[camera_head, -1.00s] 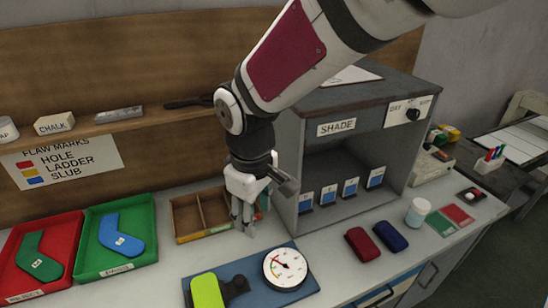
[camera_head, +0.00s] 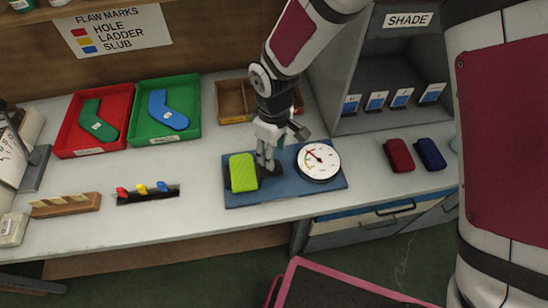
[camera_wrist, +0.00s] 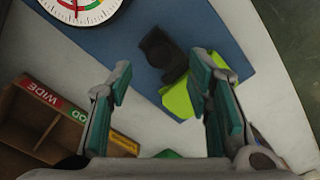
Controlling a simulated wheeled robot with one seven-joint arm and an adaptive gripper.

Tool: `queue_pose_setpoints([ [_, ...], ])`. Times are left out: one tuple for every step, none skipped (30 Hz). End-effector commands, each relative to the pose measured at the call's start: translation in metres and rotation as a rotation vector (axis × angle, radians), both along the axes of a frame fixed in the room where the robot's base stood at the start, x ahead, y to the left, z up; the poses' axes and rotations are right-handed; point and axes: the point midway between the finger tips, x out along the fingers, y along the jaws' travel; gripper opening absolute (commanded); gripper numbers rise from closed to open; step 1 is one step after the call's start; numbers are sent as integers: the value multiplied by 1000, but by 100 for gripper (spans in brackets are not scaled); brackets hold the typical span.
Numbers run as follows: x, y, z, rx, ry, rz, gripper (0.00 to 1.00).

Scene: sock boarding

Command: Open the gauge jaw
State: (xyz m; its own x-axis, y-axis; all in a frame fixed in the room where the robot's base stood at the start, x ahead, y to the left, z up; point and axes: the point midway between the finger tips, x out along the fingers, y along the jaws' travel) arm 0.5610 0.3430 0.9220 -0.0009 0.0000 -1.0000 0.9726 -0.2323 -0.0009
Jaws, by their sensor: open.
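The gauge is a blue base plate (camera_head: 320,192) with a round white dial (camera_head: 318,161) at its right and a lime-green piece (camera_head: 243,172) at its left. Its dark jaw part (camera_wrist: 162,55) shows in the wrist view, partly over the lime-green piece. The dial (camera_wrist: 83,8) is cut off at the top left there. My gripper (camera_head: 267,163) is over the plate, between the lime-green piece and the dial. In the wrist view my gripper (camera_wrist: 163,80) is open and empty, with the dark jaw part beyond its fingertips. In the head view the gripper hides part of the jaw.
A red tray (camera_head: 72,140) and a green tray (camera_head: 142,130) hold sock shapes at the left. A divided wooden box (camera_head: 232,103) stands behind the gauge. The shade cabinet (camera_head: 365,125) is at back right. Red (camera_head: 398,155) and blue (camera_head: 430,154) objects lie right of the gauge.

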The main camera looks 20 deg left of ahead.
Motion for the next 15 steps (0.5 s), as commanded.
queue_pose_setpoints([
  [-1,-1,-9,-3,3,0,46],
  [-1,-1,-14,-3,2,0,46],
  [-1,-1,-20,-4,2,0,46],
  [-1,-1,-24,-3,2,0,46],
  [-1,0,-28,-2,0,0,46],
  [-1,0,-32,-2,1,0,46],
  [-1,0,-35,-2,1,0,46],
  [0,0,-37,-1,0,-1,46],
  [0,0,-40,0,-1,-1,46],
  [0,0,-41,0,-1,-1,46],
  [0,0,-43,0,-1,-1,46],
  [0,0,-44,0,-1,-1,46],
  [0,0,-45,0,-1,-1,46],
  [0,0,-45,0,-1,-1,46],
  [1,0,-45,0,-1,-1,46],
])
